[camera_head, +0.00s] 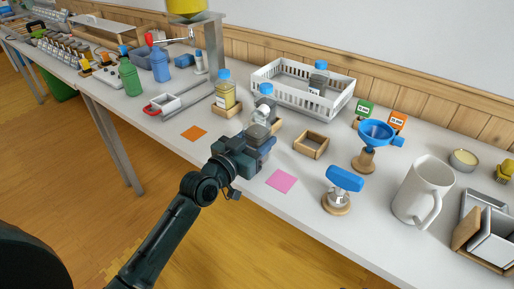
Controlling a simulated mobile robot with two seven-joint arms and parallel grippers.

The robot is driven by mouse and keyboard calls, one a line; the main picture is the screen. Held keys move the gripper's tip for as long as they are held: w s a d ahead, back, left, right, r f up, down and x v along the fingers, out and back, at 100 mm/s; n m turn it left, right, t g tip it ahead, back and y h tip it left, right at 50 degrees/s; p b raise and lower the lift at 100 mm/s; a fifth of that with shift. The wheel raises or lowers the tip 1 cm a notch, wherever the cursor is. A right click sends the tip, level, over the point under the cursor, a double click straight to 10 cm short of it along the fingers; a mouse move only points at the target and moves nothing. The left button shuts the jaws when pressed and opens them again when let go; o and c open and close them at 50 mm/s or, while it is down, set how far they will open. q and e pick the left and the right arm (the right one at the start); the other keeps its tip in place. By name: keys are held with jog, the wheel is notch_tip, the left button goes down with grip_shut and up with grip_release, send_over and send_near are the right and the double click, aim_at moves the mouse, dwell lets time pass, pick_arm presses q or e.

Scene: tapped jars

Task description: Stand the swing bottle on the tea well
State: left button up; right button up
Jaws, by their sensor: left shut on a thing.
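My left gripper (258,146) is over the front part of the table, shut on a clear glass bottle (262,114) that I take to be the swing bottle. The bottle looks upright; its lower part is hidden by the gripper. A blue cap (266,88) shows at its top, but I cannot tell whether it belongs to this bottle or one behind. An empty square wooden well (300,150) sits to the right of the gripper. Another wooden well (219,109) holds a yellow-filled bottle (225,92). I cannot tell which well is the tea well. My right gripper is not in view.
A white crate (270,87) with blue-capped bottles stands behind.

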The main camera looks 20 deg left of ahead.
pick_arm(q)
jog(key=shift+f, duration=0.9)
jog(key=shift+f, duration=0.15)
jog(key=o, duration=1.2)
jog(key=shift+f, duration=0.1)
